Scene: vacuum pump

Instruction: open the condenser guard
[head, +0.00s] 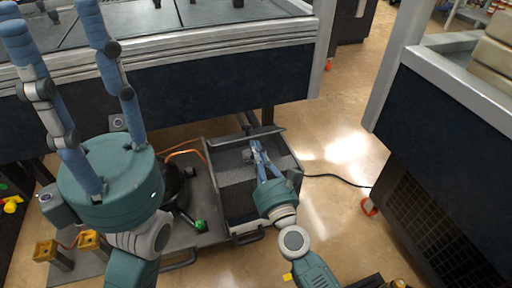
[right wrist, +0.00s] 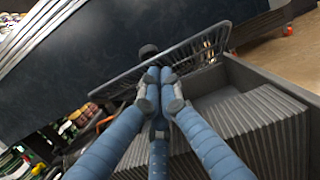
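The condenser (head: 235,205) is an open grey box low on the floor below the bench, with slanted fins (right wrist: 270,125) inside it. Its guard (right wrist: 205,48), a thin grey grille, stands tilted up at the box's far side; in the head view it shows as a narrow strip (head: 232,142). My right gripper (head: 256,148) reaches over the box to the guard. In the right wrist view its fingers (right wrist: 160,76) are together at the grille; whether they pinch it is unclear. My left gripper (head: 75,65) is raised at the left, fingers spread and empty.
A dark-sided bench (head: 220,80) rises behind the box, and another dark cabinet (head: 440,150) stands at the right. An orange hose (head: 183,153) and yellow-topped fittings (head: 47,251) are left of the box. Clear floor (head: 335,200) with a black cable lies to the right.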

